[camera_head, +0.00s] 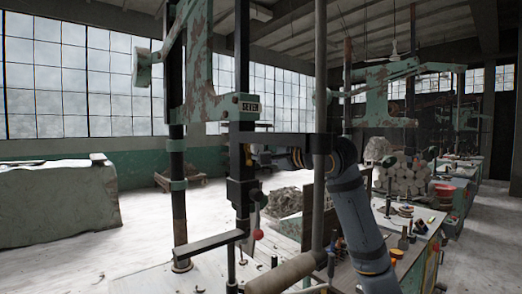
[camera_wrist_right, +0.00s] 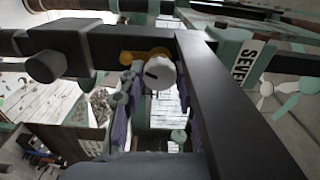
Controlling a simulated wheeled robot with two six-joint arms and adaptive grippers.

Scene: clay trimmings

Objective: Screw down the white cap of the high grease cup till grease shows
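The white cap (camera_wrist_right: 160,73) of the grease cup is round with a dark slot mark and faces the right wrist camera. Its brass cup (camera_wrist_right: 146,56) shows partly behind it, under a dark crossbar. I can make out no grease at its edge. My right gripper (camera_wrist_right: 158,92) has its purple-padded fingers apart, one on each side of the cap, with gaps that seem to remain; contact is hard to judge. In the head view my right gripper (camera_head: 264,157) is small and dark below the crossbar, and the cap is not clear there. My left gripper does not show.
A long black bar (camera_wrist_right: 245,110) runs close along the gripper's right side. A green frame with a "SEVEN" plate (camera_head: 248,107) rises above. A grey pole (camera_head: 320,120) stands before my right forearm. A bench (camera_head: 402,262) with tools lies at lower right.

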